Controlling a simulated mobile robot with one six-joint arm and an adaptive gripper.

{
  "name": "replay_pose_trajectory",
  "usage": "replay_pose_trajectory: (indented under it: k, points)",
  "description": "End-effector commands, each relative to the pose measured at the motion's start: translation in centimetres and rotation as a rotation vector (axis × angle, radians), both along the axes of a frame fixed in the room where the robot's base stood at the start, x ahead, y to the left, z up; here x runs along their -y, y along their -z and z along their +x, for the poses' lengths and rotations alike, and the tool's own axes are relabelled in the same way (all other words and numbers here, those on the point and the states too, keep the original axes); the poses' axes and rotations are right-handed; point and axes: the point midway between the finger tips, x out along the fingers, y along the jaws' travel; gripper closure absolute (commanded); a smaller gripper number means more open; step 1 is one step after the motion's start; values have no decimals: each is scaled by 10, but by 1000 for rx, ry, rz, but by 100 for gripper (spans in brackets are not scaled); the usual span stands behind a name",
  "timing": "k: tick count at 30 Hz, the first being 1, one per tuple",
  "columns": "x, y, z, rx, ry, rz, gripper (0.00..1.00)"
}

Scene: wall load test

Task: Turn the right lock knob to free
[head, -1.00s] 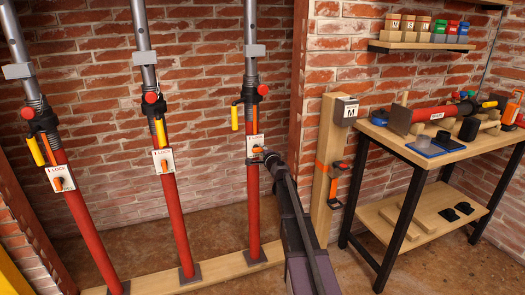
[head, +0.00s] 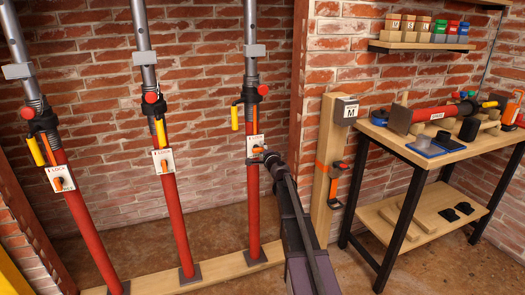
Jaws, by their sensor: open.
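Three red props stand against the brick wall, each with a white lock plate and an orange knob. The right lock plate (head: 254,142) is on the right prop (head: 254,205). Its orange right lock knob (head: 257,150) shows at the lower part of the plate. My gripper (head: 264,158) is open at the right lower edge of this plate, close beside the knob; I cannot tell whether it touches it. The middle lock knob (head: 164,166) and left lock knob (head: 58,184) sit on their own plates. The lettering on the right plate is too small to read.
A wooden post (head: 327,165) with a box marked M and an orange-black strap stands right of my arm. A workbench (head: 440,160) with tools and a spare red prop is farther right. A wooden sill (head: 215,268) runs under the props.

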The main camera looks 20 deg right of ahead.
Motion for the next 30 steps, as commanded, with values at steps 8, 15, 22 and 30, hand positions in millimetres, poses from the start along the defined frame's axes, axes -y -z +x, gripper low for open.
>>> replay_pose_trajectory:
  k: [8, 15, 22, 30]
  points:
    - [0, 0, -22, 0, 0, 0, 40]
    - [-1, 0, -58, 0, 0, 0, 40]
    - [-1, 0, -94, 0, 1, 0, 40]
    - [0, 0, -117, 0, 0, 0, 40]
